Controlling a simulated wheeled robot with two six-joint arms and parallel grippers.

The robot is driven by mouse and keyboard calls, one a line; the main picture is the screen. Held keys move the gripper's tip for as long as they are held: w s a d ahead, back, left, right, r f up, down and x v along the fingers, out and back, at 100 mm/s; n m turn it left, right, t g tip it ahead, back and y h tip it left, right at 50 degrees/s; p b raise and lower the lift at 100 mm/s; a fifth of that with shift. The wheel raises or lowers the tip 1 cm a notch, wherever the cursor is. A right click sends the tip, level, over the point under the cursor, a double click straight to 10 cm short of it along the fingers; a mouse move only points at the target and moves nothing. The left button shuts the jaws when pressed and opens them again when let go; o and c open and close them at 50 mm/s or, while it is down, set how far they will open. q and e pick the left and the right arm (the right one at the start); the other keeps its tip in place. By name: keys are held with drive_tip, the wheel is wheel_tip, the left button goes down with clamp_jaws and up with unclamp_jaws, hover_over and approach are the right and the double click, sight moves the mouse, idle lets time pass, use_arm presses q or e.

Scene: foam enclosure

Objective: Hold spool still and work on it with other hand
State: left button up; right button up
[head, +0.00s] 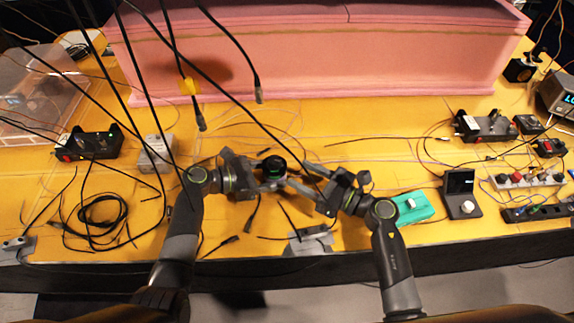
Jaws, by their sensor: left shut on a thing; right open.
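The spool (273,168) is a small dark round piece with a green ring, near the middle of the yellow table. My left gripper (262,182) comes in from the left and is shut on the spool at its left side. My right gripper (300,182) comes in from the right, and its fingers point left toward the spool. It is open; whether it touches the spool I cannot tell. The fingertips are small and partly overlap the spool and nearby cables.
Black cables hang down in front of the pink foam block (320,50) at the back. A coiled cable (103,212) lies at left. A teal box (412,207), a dark device (460,193) and a power strip (525,181) stand at right. A grey block (310,240) lies near the front edge.

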sight(273, 159)
drive_tip(key=shift+v, duration=1.45)
drive_tip(key=shift+o, duration=0.2)
drive_tip(key=shift+w, duration=0.1)
drive_tip(key=shift+w+a+f+n+g+y, duration=0.15)
drive_tip(key=shift+w+f+n+g+y, duration=0.15)
drive_tip(key=shift+w+n+g+y, duration=0.5)
drive_tip(key=w+n+g, duration=0.1)
drive_tip(key=g, duration=0.1)
drive_tip(key=w+n+g+y, duration=0.1)
drive_tip(key=g, duration=0.1)
drive_tip(key=shift+d+f, duration=0.1)
drive_tip(key=shift+d, duration=0.3)
drive_tip(key=shift+w+d+r+n+g+y, duration=0.35)
drive_tip(key=shift+w+d+n+g, duration=0.3)
drive_tip(key=shift+g, duration=0.25)
drive_tip(key=a, duration=0.4)
drive_tip(key=w+a, duration=0.1)
drive_tip(key=a, duration=0.3)
drive_tip(key=w+a, duration=0.1)
drive_tip(key=a, duration=0.3)
drive_tip(key=shift+w+r, duration=0.1)
drive_tip(key=shift+d, duration=0.1)
drive_tip(key=c, duration=1)
